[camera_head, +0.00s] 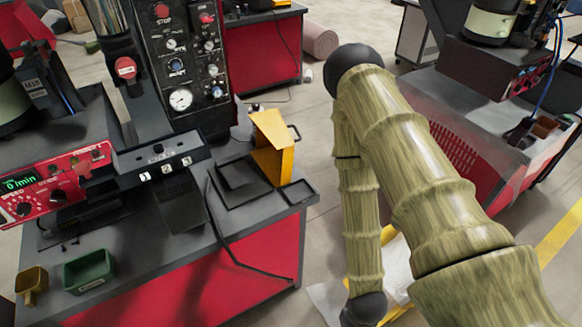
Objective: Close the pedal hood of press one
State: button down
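Press one is not clearly labelled; a press with a black control panel (186,60) stands on the red and grey bench at left. A yellow piece (390,234) on the floor beside the bench is mostly hidden behind my arm, with a pale sheet-like surface (398,262) next to it. It may be the pedal hood, but I cannot tell its shape or whether it is open. My arm bends down in front of it to a dark joint at the lower middle. My gripper is out of view.
A yellow upright plate (272,148) stands on the bench's right end beside black trays (242,182). A green bin (89,271) and a small yellow bin (32,286) sit at front left. A red-sided machine (462,150) stands at right. Floor shows between the benches.

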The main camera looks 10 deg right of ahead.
aim_at(274, 153)
jog(key=k, duration=0.3)
jog(key=u, duration=3.1)
jog(key=k, duration=1.55)
jog(key=z, duration=2.5)
